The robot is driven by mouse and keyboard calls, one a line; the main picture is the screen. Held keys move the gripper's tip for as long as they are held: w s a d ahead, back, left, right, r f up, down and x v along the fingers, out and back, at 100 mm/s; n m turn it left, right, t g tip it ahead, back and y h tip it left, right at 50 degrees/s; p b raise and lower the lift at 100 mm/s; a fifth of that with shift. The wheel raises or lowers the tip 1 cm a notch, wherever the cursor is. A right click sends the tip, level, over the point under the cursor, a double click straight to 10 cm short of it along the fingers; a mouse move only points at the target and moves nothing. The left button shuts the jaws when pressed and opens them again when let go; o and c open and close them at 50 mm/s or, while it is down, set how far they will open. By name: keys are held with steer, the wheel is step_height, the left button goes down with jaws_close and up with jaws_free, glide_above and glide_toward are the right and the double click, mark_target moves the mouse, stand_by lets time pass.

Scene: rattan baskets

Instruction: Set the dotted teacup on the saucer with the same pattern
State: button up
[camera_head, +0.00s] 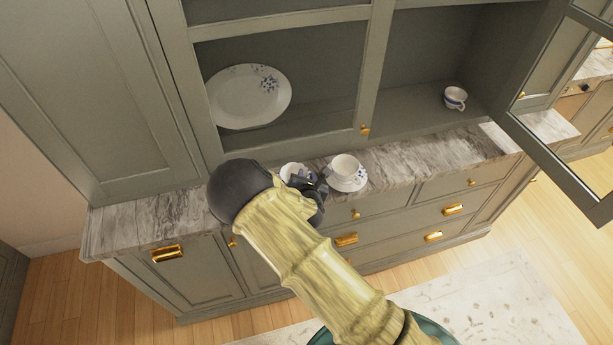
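A white teacup (345,166) sits upright on a white saucer (352,184) with blue marks at its rim, on the marble counter. Another white dish (291,171) with blue marks is just left of them, partly hidden by my arm and gripper. A white cup with a blue band (455,97) stands on the shelf of the open cabinet at right. Dots cannot be made out on any piece. My dark gripper (316,186) is low over the counter, between the partly hidden dish and the saucer. Its fingers are too small and covered to show whether they hold something.
A large white plate with blue flowers (248,97) leans behind the left cabinet front. The marble counter (405,163) is clear right of the saucer. An open glass door (560,158) juts out at right. Gold-handled drawers (390,215) are below the counter.

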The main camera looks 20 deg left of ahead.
steer(key=shift+o, duration=0.3)
steer(key=shift+r, duration=0.2)
steer(key=b+v, duration=0.2)
steer(key=v, duration=1)
steer(key=shift+b, duration=0.4)
steer(key=shift+f, duration=0.15)
steer(key=d+r+m+g+h, duration=0.2)
steer(key=d+m+g+h, duration=0.25)
steer(key=d+m, duration=1.2)
steer(key=s+d+r+m+g, duration=0.5)
steer(key=s+d+r+m, duration=0.5)
steer(key=m, duration=0.8)
steer(key=s+d, duration=0.1)
steer(key=d, duration=0.1)
steer(key=shift+d+m+y, duration=0.3)
steer(key=shift+m+y, duration=0.05)
